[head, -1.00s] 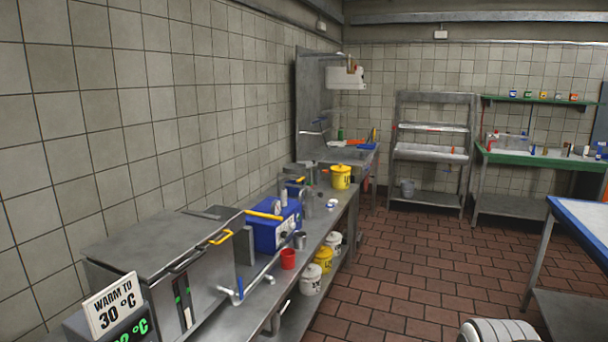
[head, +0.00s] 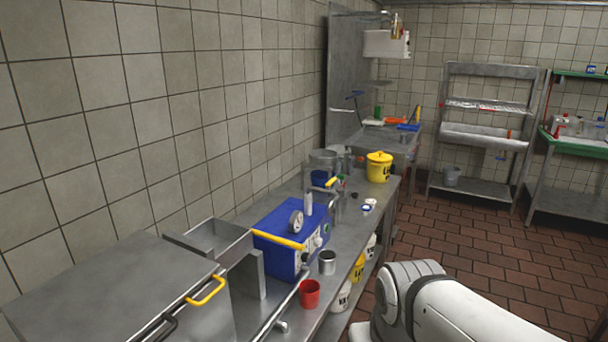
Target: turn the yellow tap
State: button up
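Several yellow handles show along the left counter in the head view, and I cannot tell for sure which is the yellow tap. A short yellow lever (head: 331,182) sits at the top of an upright metal pipe behind the blue machine. A longer yellow lever (head: 278,240) lies across the front of the blue machine (head: 290,228). A curved yellow handle (head: 206,290) is on the steel vat at the lower left. My white arm shows at the lower right, apart from all of these. My gripper is out of view.
The steel counter (head: 343,240) holds a red cup (head: 309,294), a metal cup (head: 327,262) and a yellow lidded bucket (head: 379,167). More buckets stand on the shelf below. A steel rack (head: 484,130) stands at the back. The brown tiled floor (head: 480,235) is open right of the counter.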

aim_at(328, 185)
jog(key=z, duration=1.7)
jog(key=i, duration=3.1)
jog(key=u, duration=2.6)
